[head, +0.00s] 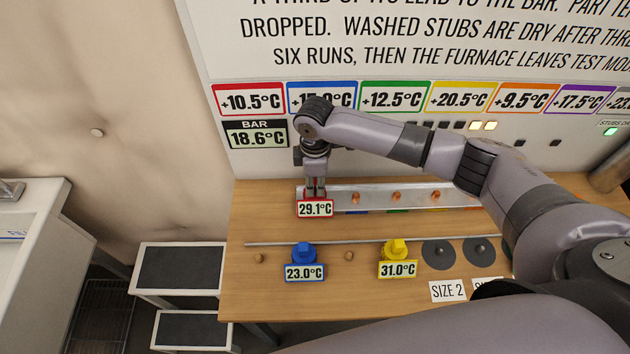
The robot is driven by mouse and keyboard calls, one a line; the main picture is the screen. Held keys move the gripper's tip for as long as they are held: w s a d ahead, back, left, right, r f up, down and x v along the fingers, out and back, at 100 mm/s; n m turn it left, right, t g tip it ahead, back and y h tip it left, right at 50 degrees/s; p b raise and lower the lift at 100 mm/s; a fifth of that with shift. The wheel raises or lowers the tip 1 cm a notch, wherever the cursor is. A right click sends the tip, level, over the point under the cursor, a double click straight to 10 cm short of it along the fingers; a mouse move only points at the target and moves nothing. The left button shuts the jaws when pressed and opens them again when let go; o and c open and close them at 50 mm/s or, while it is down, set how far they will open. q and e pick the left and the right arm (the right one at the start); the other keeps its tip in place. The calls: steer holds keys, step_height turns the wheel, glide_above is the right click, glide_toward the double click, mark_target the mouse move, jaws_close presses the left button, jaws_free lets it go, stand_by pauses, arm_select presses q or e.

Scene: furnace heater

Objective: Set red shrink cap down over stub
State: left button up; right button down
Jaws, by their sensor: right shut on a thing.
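My right gripper (315,188) reaches down over the left end of the metal bar and is shut on the red shrink cap. The cap's red-framed tag (315,209) reads 29.1°C and faces me. The fingers cover most of the cap. The stub under it is hidden, so I cannot tell whether the cap sits fully down on it. Copper stubs show bare along the bar to the right, the nearest one (356,197) close beside the cap. My left gripper is not in view.
A blue cap (304,252) tagged 23.0°C and a yellow cap (397,250) tagged 31.0°C stand on the wooden bench (350,305) in front of a thin rod (350,242). Dark discs (439,254) lie to the right. A wall panel with temperature signs (394,98) rises behind.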

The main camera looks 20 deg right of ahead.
steer(key=shift+f, duration=0.15)
steer(key=c, duration=1.4)
jaws_free()
steer(key=shift+o, duration=0.2)
steer(key=shift+f, duration=0.1)
step_height(320, 180, up, 12)
